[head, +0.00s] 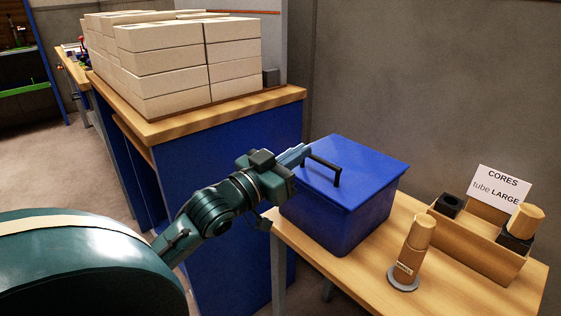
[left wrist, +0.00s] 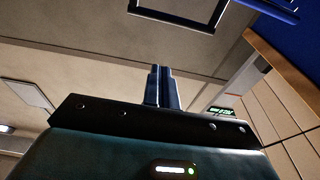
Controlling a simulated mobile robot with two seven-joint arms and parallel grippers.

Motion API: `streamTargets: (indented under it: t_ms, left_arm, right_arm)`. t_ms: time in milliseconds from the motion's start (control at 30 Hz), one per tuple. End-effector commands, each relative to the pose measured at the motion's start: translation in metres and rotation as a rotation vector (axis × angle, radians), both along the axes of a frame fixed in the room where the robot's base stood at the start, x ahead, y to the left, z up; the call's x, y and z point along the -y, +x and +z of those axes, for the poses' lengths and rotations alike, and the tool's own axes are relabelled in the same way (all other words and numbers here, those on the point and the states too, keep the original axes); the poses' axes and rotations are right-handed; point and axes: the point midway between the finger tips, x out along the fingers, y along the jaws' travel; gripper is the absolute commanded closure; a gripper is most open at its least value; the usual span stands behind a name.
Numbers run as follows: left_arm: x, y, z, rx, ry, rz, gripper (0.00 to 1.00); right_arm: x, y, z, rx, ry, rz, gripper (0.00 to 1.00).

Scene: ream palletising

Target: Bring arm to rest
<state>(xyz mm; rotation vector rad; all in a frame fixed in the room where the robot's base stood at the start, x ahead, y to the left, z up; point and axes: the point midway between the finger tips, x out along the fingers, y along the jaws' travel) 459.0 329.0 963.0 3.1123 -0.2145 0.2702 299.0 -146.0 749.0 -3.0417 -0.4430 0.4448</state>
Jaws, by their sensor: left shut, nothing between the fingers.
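My left arm comes in from the left in the head view. Its left gripper (head: 296,155) is near the left edge of the blue lidded box, close to the black lid handle. The left wrist view shows its two fingers (left wrist: 161,86) pressed together with nothing between them. The gripper looks to be above or beside the box; I cannot tell whether it touches the lid. My right gripper is not in view.
The blue box (head: 350,215) stands on a wooden table (head: 455,285) with a brown tube (head: 413,250) and a cardboard tray (head: 480,245) marked CORES. Stacked reams (head: 180,65) sit on a blue-sided bench (head: 225,180) behind. Floor shows at the left.

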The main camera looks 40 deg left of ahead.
Motion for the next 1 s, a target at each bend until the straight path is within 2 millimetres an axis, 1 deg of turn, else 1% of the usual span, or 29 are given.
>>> streamTargets:
  t_ms: [33,100,300,433,667,733,767,867,900,967,1000]
  left_arm:
    - [-0.001,-0.009,-0.003,-0.004,0.000,0.000,1.00]
    - [-0.002,-0.018,-0.003,-0.003,-0.001,0.000,1.00]
    - [-0.005,-0.036,-0.006,-0.002,-0.001,0.001,1.00]
    - [-0.005,-0.040,-0.006,0.000,-0.001,-0.001,1.00]
    - [-0.005,-0.041,-0.006,0.001,-0.001,0.000,1.00]
    - [-0.003,-0.042,-0.012,-0.011,-0.001,-0.001,1.00]
    - [-0.001,-0.043,-0.017,-0.021,-0.002,-0.003,1.00]
    - [0.015,-0.049,-0.053,-0.089,-0.001,-0.011,1.00]
    - [0.026,-0.055,-0.073,-0.128,0.000,-0.018,1.00]
    - [0.046,-0.066,-0.105,-0.191,0.004,-0.032,1.00]
    - [0.061,-0.076,-0.125,-0.232,0.007,-0.044,1.00]
  right_arm:
    - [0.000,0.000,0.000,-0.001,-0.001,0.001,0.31]
    - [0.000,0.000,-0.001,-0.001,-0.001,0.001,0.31]
    - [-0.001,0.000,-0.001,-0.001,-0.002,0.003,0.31]
    - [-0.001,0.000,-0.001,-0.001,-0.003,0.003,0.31]
    - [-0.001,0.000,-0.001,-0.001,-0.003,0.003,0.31]
    - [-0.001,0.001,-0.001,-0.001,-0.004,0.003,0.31]
    - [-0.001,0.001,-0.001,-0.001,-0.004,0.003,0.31]
    - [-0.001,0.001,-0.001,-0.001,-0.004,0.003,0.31]
    - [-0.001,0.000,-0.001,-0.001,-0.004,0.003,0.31]
    - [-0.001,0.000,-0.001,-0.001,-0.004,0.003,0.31]
    - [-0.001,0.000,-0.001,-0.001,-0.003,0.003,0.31]
